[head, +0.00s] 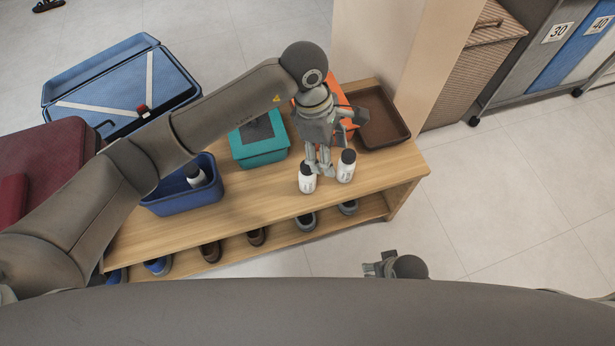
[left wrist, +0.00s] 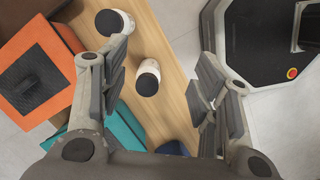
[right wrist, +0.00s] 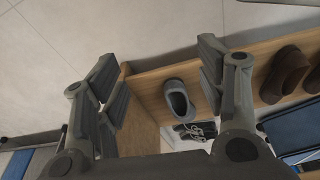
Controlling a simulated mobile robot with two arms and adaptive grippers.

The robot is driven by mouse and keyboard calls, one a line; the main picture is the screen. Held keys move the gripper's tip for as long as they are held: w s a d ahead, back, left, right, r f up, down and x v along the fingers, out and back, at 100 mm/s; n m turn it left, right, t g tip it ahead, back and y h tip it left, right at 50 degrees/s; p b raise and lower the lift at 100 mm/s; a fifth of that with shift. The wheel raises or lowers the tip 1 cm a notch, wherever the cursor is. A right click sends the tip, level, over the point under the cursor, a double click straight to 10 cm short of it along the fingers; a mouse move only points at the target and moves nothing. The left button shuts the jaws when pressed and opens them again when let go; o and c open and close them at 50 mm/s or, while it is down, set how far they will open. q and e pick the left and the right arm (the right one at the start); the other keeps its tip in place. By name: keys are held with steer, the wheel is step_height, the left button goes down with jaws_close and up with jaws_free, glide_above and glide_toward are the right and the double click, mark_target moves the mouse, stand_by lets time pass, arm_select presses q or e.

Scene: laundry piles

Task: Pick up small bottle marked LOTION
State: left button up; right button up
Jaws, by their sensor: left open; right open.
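Two small white bottles with black caps stand upright near the front right of the wooden bench, a left one (head: 307,181) and a right one (head: 345,168). A third dark-capped white bottle (head: 195,177) is in the blue bin. The lettering is too small to read, so I cannot tell which says LOTION. My left gripper (head: 320,170) points down by the two bottles, open. In the left wrist view, the left bottle (left wrist: 148,77) shows between its fingers and the right bottle (left wrist: 116,23) beyond one finger. My right gripper (head: 371,268) is open and empty, in front of the bench.
The bench top (head: 262,197) also bears the blue bin (head: 165,207), a teal box (head: 259,153), an orange box (head: 346,122) and a brown tray (head: 400,138). Shoes (right wrist: 178,100) sit on the shelf below. A blue open suitcase (head: 115,85) and a red case (head: 45,155) stand left.

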mark_target(307, 165)
arm_select(q)
steer(key=a, duration=0.1)
steer(key=w+a+y, duration=0.1)
steer(key=a, duration=0.1)
steer(key=w+a+y, duration=0.1)
steer(key=shift+w+a+f+t, duration=0.25)
steer(key=shift+a+t, duration=0.1)
steer(key=shift+t, duration=0.05)
step_height(307, 165, down, 4)
steer(key=shift+r+b, duration=0.1)
steer(key=shift+b, duration=0.2)
steer(key=f, duration=0.5)
steer(key=shift+d+f+b, duration=0.25)
steer(key=shift+f+b, duration=0.1)
steer(key=shift+f, duration=0.3)
arm_select(e)
steer(key=r, duration=0.1)
steer(key=w+r, duration=0.1)
steer(key=r, duration=0.1)
steer(key=shift+r, duration=0.15)
arm_select(q)
jaws_close()
arm_select(e)
steer(key=shift+a, duration=0.1)
